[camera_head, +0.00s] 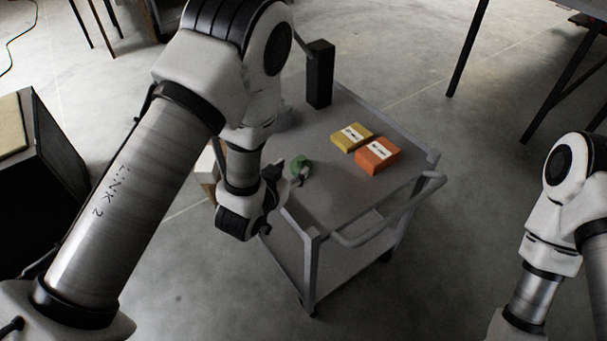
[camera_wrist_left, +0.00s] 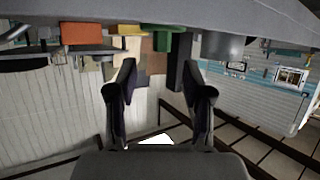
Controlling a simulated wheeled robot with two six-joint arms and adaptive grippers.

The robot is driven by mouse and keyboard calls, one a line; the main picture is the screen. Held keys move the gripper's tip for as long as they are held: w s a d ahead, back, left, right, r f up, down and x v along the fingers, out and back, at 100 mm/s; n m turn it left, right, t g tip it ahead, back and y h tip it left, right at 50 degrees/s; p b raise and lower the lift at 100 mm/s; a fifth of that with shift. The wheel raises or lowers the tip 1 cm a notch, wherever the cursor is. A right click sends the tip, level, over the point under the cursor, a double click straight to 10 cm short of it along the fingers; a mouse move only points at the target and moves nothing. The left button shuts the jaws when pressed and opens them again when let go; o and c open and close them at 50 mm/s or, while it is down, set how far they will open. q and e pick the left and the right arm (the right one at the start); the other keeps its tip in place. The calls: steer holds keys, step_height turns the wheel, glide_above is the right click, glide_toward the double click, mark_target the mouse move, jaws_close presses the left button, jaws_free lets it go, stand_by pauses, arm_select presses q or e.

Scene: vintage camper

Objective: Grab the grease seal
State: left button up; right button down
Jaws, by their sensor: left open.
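I cannot tell for sure which thing is the grease seal; no label is readable. A small green thing (camera_head: 301,165) lies on the grey cart (camera_head: 330,201), partly hidden by my left gripper (camera_head: 293,178). A yellow box (camera_head: 352,137) and an orange box (camera_head: 377,155), both with white labels, lie to its right. In the left wrist view, which seems upside down, the orange box (camera_wrist_left: 82,33), yellow box (camera_wrist_left: 130,29) and green thing (camera_wrist_left: 162,27) show along the top. My left gripper (camera_wrist_left: 160,78) is open, with nothing between its fingers, close to the green thing.
A tall black block (camera_head: 320,74) stands at the cart's back corner. The cart has a handle rail (camera_head: 390,212) at its front right side. A dark box (camera_head: 55,150) stands at the left, and table legs (camera_head: 467,50) at the upper right. The cart's front middle is bare.

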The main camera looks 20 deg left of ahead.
mark_target(299, 163)
arm_select(q)
steer(key=x, duration=0.4)
steer(key=shift+w+a+f+b, duration=0.15)
steer(key=shift+f+b, duration=0.25)
steer(key=shift+f, duration=0.05)
steer(key=shift+w+f, duration=0.1)
steer(key=shift+w, duration=0.3)
jaws_close()
